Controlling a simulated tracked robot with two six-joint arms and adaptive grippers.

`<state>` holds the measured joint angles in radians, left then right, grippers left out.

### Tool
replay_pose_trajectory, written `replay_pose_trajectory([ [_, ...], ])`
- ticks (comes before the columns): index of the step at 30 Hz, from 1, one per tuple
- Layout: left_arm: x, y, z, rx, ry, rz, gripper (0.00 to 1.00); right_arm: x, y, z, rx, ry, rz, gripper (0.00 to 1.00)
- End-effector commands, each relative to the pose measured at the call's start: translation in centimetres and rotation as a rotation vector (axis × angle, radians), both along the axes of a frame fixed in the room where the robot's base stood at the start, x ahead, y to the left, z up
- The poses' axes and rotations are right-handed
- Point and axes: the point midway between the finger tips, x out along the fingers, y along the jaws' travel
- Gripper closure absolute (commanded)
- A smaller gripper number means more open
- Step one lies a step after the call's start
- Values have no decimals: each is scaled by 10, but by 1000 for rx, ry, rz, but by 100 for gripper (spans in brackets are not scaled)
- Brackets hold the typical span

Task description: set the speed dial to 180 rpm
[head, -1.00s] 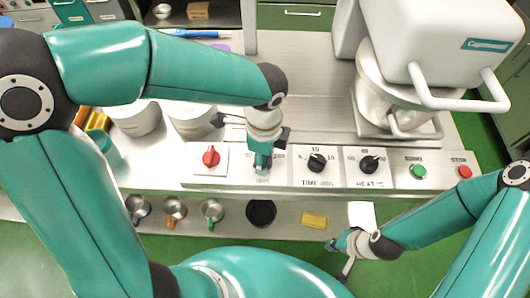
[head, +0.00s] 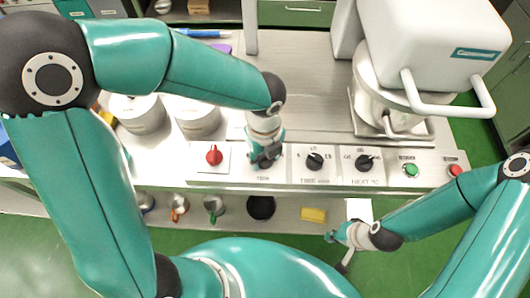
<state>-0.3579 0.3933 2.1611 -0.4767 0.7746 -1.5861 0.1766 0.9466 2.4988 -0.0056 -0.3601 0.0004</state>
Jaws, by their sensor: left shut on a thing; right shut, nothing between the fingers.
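The control panel (head: 262,181) runs along the front of the steel worktop. My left gripper (head: 264,160) points down onto the panel between the red knob and the time dial. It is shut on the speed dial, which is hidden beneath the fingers. Its pointer and scale cannot be read, and the small label under it is blurred. My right gripper (head: 338,238) is shut and empty, low in front of the panel, beside a white card (head: 359,209).
A red knob (head: 214,155) is left of my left gripper. The time dial (head: 315,161), heat dial (head: 364,162), green button (head: 411,170) and red stop button (head: 456,170) are to the right. Pots (head: 198,120) and the white kettle machine (head: 440,45) stand behind.

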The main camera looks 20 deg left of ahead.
Motion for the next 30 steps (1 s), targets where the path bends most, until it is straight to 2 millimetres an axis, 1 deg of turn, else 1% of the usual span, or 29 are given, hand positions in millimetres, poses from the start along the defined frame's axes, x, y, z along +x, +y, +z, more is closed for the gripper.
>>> replay_pose_trajectory([
  [1,2,0,3,-2,-8,-10,92,0,0,2,0,0,0,100],
  [17,3,0,2,-2,-9,-36,92,0,0,2,0,0,0,100],
  [18,3,0,2,-2,-9,-35,51,0,0,2,0,0,0,100],
  [20,3,0,2,-1,-9,-35,41,0,0,2,0,0,0,100],
  [21,2,0,2,-1,-7,-35,34,0,0,2,0,0,0,100],
  [22,2,0,1,-1,-7,-35,33,0,0,2,0,0,0,100],
  [30,1,0,1,-1,-4,-34,33,0,0,2,0,0,0,100],
])
